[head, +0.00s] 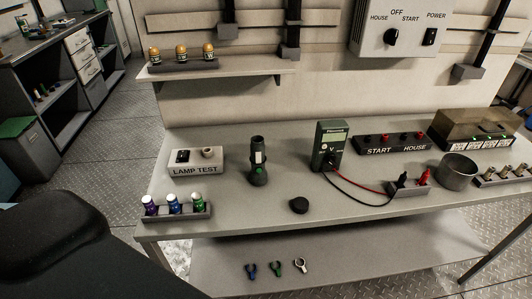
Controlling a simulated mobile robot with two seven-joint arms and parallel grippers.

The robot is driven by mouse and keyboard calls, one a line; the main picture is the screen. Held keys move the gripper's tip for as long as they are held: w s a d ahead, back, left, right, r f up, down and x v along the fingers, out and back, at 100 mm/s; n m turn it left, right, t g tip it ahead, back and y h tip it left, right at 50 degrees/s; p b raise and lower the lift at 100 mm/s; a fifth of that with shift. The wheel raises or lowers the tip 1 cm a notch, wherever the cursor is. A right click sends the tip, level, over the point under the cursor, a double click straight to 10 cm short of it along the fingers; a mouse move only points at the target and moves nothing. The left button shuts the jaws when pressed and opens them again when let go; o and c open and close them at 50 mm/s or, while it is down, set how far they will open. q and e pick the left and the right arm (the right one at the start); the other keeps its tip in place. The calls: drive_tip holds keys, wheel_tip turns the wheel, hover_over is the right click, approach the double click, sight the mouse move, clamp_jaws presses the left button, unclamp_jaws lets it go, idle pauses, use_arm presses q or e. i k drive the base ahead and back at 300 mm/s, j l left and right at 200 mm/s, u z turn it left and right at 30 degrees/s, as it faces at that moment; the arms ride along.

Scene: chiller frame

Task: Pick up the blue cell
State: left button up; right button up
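The blue cell (173,206) stands upright in the middle of a small dark rack (178,217) at the front left of the grey workbench. A purple cell (150,207) stands to its left and a green cell (198,204) to its right in the same rack. All of them have pale tops, and the rack hides their lower ends. Neither of my grippers is in view.
A lamp test box (196,170) stands behind the rack. A dark flashlight (258,162) and a round black cap (299,205) are to the right. A multimeter (330,146), metal cup (457,172) and charger (478,130) stand farther right. The front middle bench is mostly clear.

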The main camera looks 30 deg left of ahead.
sight(172, 200)
drive_tip(key=k+l+u, duration=0.1)
drive_tip(key=u, duration=1.55)
